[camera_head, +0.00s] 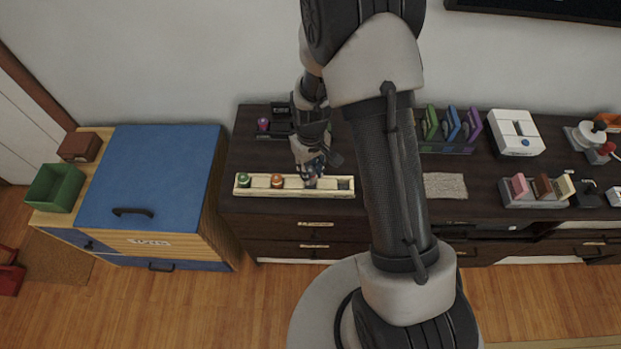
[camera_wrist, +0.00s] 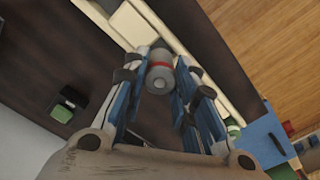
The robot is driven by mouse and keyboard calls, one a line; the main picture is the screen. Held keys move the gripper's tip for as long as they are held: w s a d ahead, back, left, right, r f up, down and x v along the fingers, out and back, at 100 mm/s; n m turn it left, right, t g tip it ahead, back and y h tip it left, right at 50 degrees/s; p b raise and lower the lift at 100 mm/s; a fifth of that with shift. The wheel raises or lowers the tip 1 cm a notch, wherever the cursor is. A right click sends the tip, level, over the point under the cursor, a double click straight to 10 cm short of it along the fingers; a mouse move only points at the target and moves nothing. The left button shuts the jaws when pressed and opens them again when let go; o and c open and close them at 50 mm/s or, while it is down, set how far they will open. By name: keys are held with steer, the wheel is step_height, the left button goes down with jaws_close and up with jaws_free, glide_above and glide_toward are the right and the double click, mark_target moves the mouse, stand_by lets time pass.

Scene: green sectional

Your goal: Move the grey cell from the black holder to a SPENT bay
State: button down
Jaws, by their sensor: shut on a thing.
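My gripper (camera_head: 312,172) is over the long cream tray (camera_head: 262,192) on the dark cabinet. In the wrist view its blue-sided fingers (camera_wrist: 160,76) are shut on a grey cell (camera_wrist: 159,80) with a red band. The cell is at the cream tray (camera_wrist: 135,24); I cannot tell whether it is above a bay or partly in one. In the head view the tray holds a green cell (camera_head: 243,180) and an orange cell (camera_head: 277,181) left of my gripper. The black holder (camera_head: 270,132) stands behind, partly hidden by my arm. No SPENT label is readable.
A pink-purple item (camera_head: 263,124) is at the black holder. A blue-topped chest (camera_head: 150,175) stands left with a green box (camera_head: 55,188). Right of my arm are a grey mat (camera_head: 445,186), a rack of coloured items (camera_head: 450,128) and a white device (camera_head: 515,130).

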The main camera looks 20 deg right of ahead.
steer(key=shift+f+b, duration=0.55)
steer(key=shift+f, duration=1.5)
steer(key=shift+f, duration=0.2)
steer(key=c, duration=1.3)
jaws_free()
steer(key=shift+r, duration=0.2)
